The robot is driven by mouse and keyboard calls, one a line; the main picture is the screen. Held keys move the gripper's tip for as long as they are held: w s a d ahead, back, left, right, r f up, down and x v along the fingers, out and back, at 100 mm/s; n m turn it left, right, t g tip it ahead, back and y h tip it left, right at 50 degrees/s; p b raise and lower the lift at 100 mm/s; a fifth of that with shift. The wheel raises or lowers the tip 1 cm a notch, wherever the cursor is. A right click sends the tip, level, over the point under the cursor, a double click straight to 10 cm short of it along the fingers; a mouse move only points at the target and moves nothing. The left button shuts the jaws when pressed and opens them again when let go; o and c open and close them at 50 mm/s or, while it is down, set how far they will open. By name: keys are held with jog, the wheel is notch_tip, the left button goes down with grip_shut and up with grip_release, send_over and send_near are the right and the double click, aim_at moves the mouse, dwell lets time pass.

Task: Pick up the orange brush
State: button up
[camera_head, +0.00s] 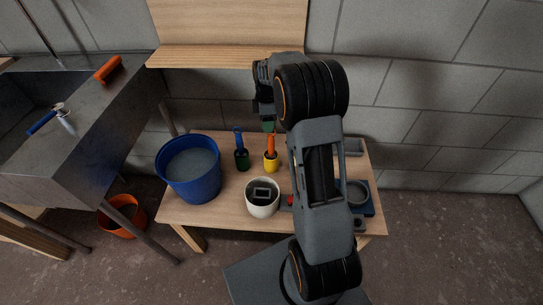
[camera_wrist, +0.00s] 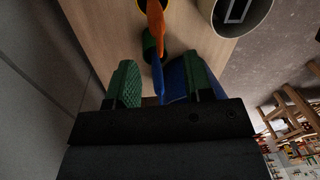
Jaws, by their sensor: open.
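A brush with an orange handle (camera_head: 270,146) stands upright in a yellow cup (camera_head: 271,166) on the wooden table. In the wrist view the orange handle (camera_wrist: 156,20) is at the top middle, beyond my fingertips. My gripper (camera_head: 268,125) is above the table's back part, close over the orange handle, mostly hidden by my arm. In the wrist view my gripper (camera_wrist: 162,85) is open, its green fingers apart. A blue handle (camera_wrist: 157,78) shows in the gap between them in that view; I cannot tell its distance. No finger is seen holding anything.
A blue-handled brush (camera_head: 238,138) stands in a green cup (camera_head: 242,160) left of the yellow one. A blue bucket (camera_head: 190,170) and a white pot (camera_head: 262,198) stand nearby. An orange object (camera_head: 109,70) lies on the sink's edge (camera_head: 125,90). A wall shelf (camera_head: 220,58) is behind.

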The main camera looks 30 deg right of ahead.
jog(key=b, duration=0.1)
send_over(271, 150)
jog(key=w, duration=0.2)
jog(key=shift+s+a+f, duration=0.15)
jog(key=shift+f, duration=1.3)
jog(key=shift+s+a+f, duration=0.1)
jog(key=shift+a+f, duration=0.05)
jog(key=shift+f, duration=1.25)
grip_shut()
